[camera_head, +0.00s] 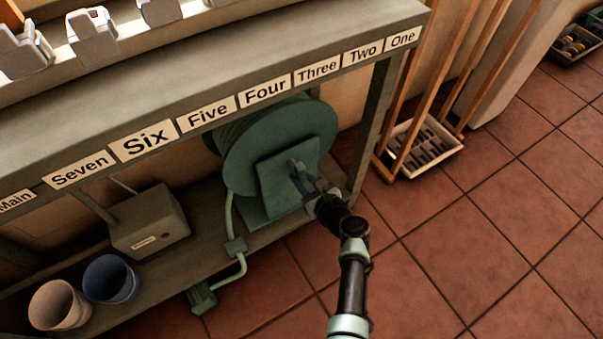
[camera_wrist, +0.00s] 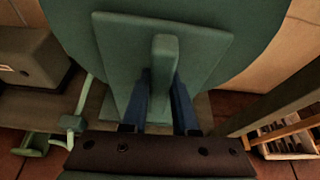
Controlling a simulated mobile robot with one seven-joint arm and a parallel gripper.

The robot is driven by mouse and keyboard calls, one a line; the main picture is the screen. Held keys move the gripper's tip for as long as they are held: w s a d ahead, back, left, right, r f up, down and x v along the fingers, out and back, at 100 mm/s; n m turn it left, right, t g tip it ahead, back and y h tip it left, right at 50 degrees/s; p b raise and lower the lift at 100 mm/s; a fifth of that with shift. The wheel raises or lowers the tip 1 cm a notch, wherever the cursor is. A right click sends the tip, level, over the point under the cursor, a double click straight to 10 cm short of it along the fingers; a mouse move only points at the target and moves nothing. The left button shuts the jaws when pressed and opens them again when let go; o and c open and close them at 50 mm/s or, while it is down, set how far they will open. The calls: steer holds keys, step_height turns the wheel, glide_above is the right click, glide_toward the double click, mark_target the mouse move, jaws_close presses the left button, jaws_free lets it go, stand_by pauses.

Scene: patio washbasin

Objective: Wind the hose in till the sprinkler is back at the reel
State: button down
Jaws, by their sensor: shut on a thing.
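The green hose reel (camera_head: 237,160) stands on the lower shelf of the bench, with a square plate and a grip bar (camera_wrist: 164,52) on its face. My gripper (camera_head: 301,178) is at that face. In the wrist view, its two blue fingers (camera_wrist: 162,98) stand on either side of the bar, shut on it. The pale green hose (camera_head: 229,216) runs down from the reel through a small block (camera_head: 235,247) at the shelf edge. It ends at the green sprinkler (camera_head: 202,298), low in front of the shelf; the sprinkler also shows in the wrist view (camera_wrist: 36,143).
A grey box (camera_head: 149,222) and two cups, one blue (camera_head: 110,278) and one tan (camera_head: 60,304), are left of the reel. The bench top (camera_head: 250,62) with number labels overhangs it. A bench leg (camera_head: 372,130) and wooden rack (camera_head: 425,150) stand right. Tiled floor is clear.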

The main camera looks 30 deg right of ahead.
steer(key=shift+m, duration=0.3)
stand_by(0.4)
steer(key=c, duration=0.7)
jaws_free()
steer(key=shift+s+r+p, duration=0.15)
steer(key=shift+s+p, duration=0.15)
steer(key=shift+p, duration=0.15)
steer(key=p+v, duration=0.6)
steer(key=v, duration=0.6)
steer(key=shift+s+d, duration=0.15)
